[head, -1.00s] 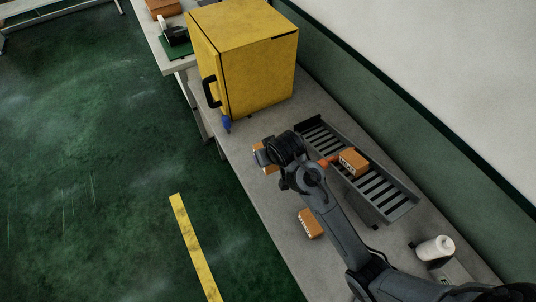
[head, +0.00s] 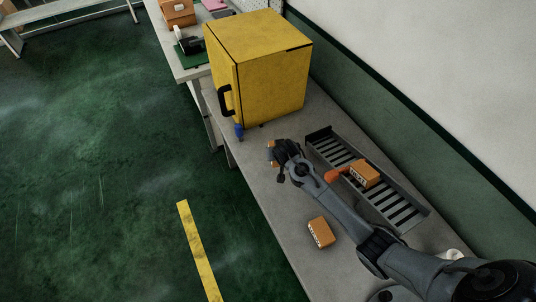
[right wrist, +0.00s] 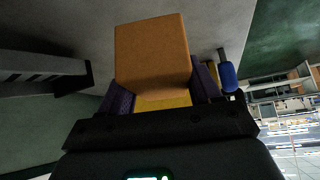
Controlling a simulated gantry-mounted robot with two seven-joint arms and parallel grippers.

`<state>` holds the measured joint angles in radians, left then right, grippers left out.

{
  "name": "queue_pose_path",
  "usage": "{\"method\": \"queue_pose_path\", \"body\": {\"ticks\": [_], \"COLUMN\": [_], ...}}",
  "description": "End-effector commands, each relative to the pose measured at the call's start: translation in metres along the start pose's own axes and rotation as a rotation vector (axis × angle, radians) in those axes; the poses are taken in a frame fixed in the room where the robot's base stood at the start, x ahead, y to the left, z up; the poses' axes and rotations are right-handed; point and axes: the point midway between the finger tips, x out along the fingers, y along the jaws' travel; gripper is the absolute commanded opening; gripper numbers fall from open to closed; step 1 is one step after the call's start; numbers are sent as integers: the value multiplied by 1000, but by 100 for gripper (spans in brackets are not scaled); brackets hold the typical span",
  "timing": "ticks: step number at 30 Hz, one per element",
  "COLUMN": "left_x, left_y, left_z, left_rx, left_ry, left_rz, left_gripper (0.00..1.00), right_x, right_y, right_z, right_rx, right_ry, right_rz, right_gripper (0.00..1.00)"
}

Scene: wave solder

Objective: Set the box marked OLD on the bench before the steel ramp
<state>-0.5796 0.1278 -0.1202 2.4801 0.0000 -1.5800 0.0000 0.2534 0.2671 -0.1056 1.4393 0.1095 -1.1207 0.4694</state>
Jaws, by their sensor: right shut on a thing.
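My right gripper (head: 276,152) is shut on an orange box (right wrist: 152,50). In the head view only a sliver of this box (head: 271,150) shows past the gripper, between the yellow cabinet and the steel ramp. No marking on it can be read. The grey slotted steel ramp (head: 398,210) lies along the back of the bench (head: 262,185); its end also shows at left in the right wrist view (right wrist: 45,72). Another orange box (head: 365,173) sits on the ramp, and one (head: 321,232) lies on the bench's front side. Their lettering is too small to read. My left gripper is out of view.
A yellow cabinet (head: 265,65) with a black handle stands beyond the ramp, a blue item (head: 239,131) at its lower corner. An orange tab (head: 336,175) is beside the ramp's box. A white roll (head: 453,254) is mostly hidden by my arm.

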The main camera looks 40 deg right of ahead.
Motion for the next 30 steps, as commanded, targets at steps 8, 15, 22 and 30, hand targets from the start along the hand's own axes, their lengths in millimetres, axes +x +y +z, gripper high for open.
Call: {"method": "queue_pose_path", "body": {"ticks": [8,15,22,30], "left_x": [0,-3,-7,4], "left_y": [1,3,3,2], "left_z": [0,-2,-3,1], "left_rx": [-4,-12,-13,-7], "left_ry": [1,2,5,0], "left_rz": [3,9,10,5], "left_gripper": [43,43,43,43], "right_x": [2,1,7,28], "right_y": [4,3,3,3], "right_z": [-2,-2,4,19], "right_rx": [5,4,3,4], "right_ry": [4,3,2,2], "right_rz": [3,2,2,3], "right_gripper": [16,16,16,16]}}
